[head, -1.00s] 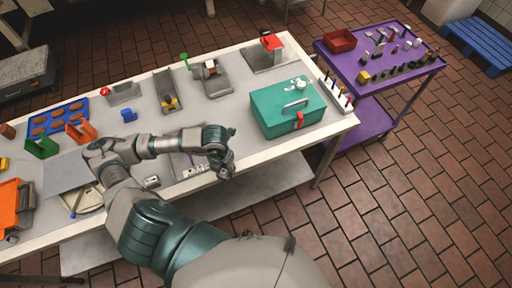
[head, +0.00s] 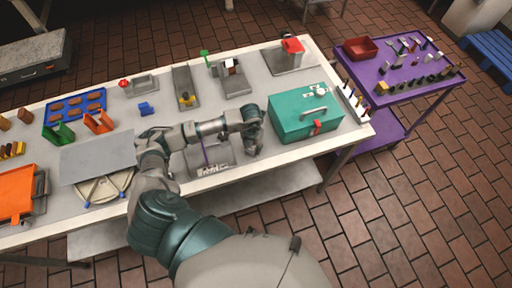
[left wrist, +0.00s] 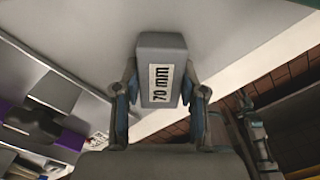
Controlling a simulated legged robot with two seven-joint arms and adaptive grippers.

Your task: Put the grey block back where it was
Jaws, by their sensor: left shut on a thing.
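The grey block (left wrist: 162,70) carries a white "70 mm" label and sits between the fingers of my left gripper (left wrist: 161,104) in the left wrist view. My left gripper (head: 253,146) is shut on it, over the front part of the table just left of the teal box. In the head view the block is too small and covered to make out. A grey fixture (head: 221,153) with a purple strip and small white pieces lies left of the gripper, partly hidden by my arm. My right gripper is not in view.
The teal box (head: 290,127) with a handle stands close right of the gripper. A row of upright tools (head: 353,102) is at the table's right end. A purple cart (head: 408,92) stands beyond. Several grey fixtures line the table's back. The table's front edge is near.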

